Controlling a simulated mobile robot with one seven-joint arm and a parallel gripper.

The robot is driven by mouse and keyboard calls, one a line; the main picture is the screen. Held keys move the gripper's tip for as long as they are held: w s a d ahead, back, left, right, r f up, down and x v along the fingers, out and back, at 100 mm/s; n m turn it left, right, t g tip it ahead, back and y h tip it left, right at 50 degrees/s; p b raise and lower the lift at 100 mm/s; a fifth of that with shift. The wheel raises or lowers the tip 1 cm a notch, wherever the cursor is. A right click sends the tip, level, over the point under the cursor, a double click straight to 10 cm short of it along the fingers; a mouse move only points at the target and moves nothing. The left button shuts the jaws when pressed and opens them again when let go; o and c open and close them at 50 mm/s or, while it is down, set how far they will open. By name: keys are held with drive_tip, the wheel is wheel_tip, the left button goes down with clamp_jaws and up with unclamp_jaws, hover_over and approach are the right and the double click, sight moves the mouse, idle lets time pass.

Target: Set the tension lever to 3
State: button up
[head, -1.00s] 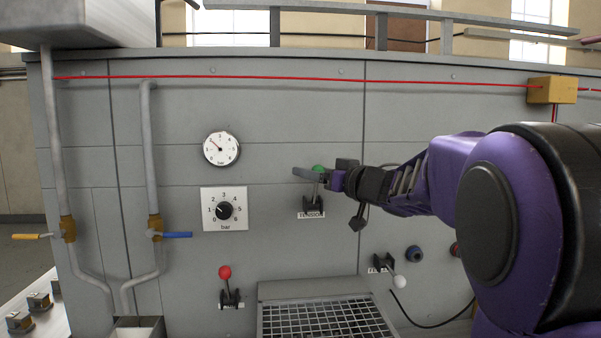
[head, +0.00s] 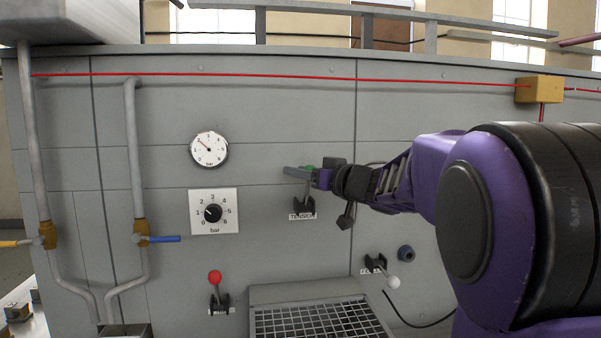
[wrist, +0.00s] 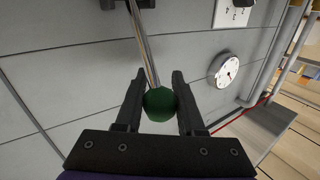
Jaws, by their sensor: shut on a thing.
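The tension lever has a green ball knob (head: 307,167) on a metal rod, rising from a black base (head: 303,206) with a partly readable label on the grey panel. The rod stands close to upright in the head view. My gripper (head: 303,173) is at the knob and partly hides it. In the wrist view the green knob (wrist: 160,103) sits between the two dark fingers of my gripper (wrist: 161,98), which are shut on it. The rod (wrist: 145,48) runs away from the knob to the base. I cannot read any scale numbers at the lever.
A red-knobbed lever (head: 215,278) stands lower left and a white-knobbed lever (head: 393,282) lower right. A dial (head: 213,213) and a round gauge (head: 209,149) are left of my gripper. A mesh tray (head: 320,322) juts out below.

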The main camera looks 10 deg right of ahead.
clamp_jaws()
idle(1.0)
